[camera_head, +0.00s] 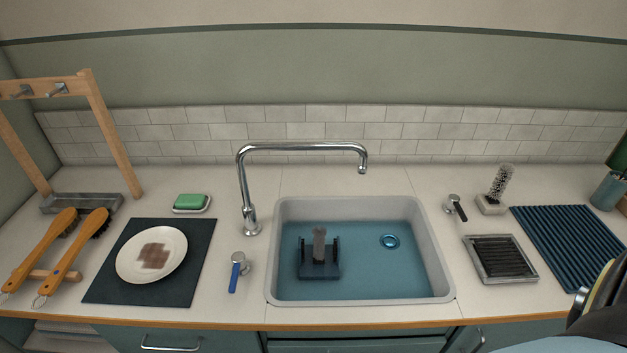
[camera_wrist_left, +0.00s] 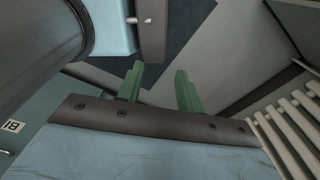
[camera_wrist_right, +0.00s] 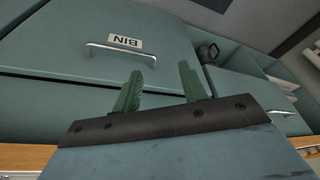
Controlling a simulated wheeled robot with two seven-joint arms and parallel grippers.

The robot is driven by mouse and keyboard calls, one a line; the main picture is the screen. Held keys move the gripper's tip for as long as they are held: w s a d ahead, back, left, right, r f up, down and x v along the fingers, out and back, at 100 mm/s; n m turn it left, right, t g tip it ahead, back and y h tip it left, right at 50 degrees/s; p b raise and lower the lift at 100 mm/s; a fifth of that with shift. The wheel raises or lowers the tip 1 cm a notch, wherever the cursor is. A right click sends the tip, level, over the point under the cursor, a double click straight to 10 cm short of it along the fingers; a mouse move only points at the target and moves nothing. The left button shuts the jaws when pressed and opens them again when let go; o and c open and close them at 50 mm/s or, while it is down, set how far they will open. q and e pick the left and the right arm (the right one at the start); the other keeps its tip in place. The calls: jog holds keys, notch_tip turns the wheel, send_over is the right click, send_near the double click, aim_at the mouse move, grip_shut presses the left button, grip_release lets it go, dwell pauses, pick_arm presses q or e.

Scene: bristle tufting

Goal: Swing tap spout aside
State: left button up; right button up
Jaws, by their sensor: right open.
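The chrome tap spout (camera_head: 305,147) shows in the head view. It rises from its base left of the sink (camera_head: 435,270) and reaches right across the back of the basin, its tip above the back rim. My right gripper (camera_wrist_right: 158,85) is open and empty in the right wrist view, in front of a teal drawer front labelled BIN. My left gripper (camera_wrist_left: 158,82) shows in the left wrist view with its green fingers apart and nothing between them. Neither gripper's fingers show in the head view, and both are away from the spout.
A blue-handled lever (camera_head: 234,277) stands left of the sink and a black-handled one (camera_head: 460,212) to its right. A dark stand (camera_head: 319,272) with a brush sits in the water. A plate (camera_head: 130,262), soap (camera_head: 190,201) and wooden brushes (camera_head: 63,262) lie left. A ribbed mat (camera_head: 560,240) lies right.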

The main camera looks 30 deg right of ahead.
notch_tip(320, 180, up, 4)
jog(key=w+r, duration=0.1)
jog(key=w, duration=0.2)
jog(key=m+t+h+p, duration=0.1)
jog(key=m+t+h, duration=0.2)
jog(key=m+t, duration=1.35)
send_near(317, 148)
notch_tip(317, 148, up, 4)
jog(key=m+g, duration=0.4)
pick_arm(q)
jog(key=shift+w+d+r, duration=0.1)
jog(key=shift+w+r, duration=0.4)
jog(key=shift+w, duration=0.3)
pick_arm(e)
jog(key=x, duration=1.2)
jog(key=shift+w+a+f, duration=0.1)
jog(key=shift+w+f, duration=0.2)
jog(key=shift+w, duration=0.1)
grip_shut()
